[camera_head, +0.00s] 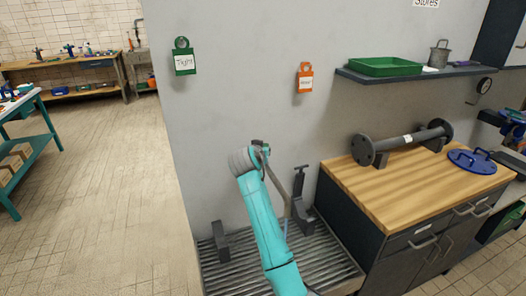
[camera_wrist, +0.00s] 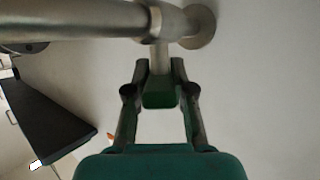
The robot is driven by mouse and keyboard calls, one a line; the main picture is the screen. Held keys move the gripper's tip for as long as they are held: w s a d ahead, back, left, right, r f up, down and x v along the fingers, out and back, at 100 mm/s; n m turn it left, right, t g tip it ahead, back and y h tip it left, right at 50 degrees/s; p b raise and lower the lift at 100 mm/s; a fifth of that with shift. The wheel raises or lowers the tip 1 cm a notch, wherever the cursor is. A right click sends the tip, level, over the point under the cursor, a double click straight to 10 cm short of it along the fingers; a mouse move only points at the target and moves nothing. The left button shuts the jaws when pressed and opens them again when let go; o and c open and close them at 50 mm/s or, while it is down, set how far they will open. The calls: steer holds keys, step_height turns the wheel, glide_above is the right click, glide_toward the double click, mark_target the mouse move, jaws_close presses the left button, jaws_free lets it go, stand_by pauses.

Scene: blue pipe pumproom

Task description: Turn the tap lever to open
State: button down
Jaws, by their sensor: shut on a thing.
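In the wrist view a metal pipe (camera_wrist: 75,22) runs in from the left to a round flange on the wall. A short metal stem leads from it to the tap lever's green grip (camera_wrist: 160,92). My gripper (camera_wrist: 160,70) has one dark finger on each side of this grip and is shut on it. In the head view my gripper (camera_head: 261,147) is small, close to the grey wall at the end of my turquoise arm. The tap and lever are mostly hidden there by my wrist.
A slatted floor grate (camera_head: 228,271) with dark brackets lies below. To the right stands a wooden-topped cabinet (camera_head: 400,195) with a flanged pipe (camera_head: 405,143) and a blue disc (camera_head: 472,162). A green tag (camera_head: 184,63) and an orange tag (camera_head: 304,84) hang above. Open floor lies left.

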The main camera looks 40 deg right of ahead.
steer(key=shift+n+t+y, duration=1.5)
steer(key=shift+n+y, duration=0.4)
steer(key=shift+n, duration=0.2)
steer(key=c, duration=1)
jaws_free()
steer(key=v, duration=1.2)
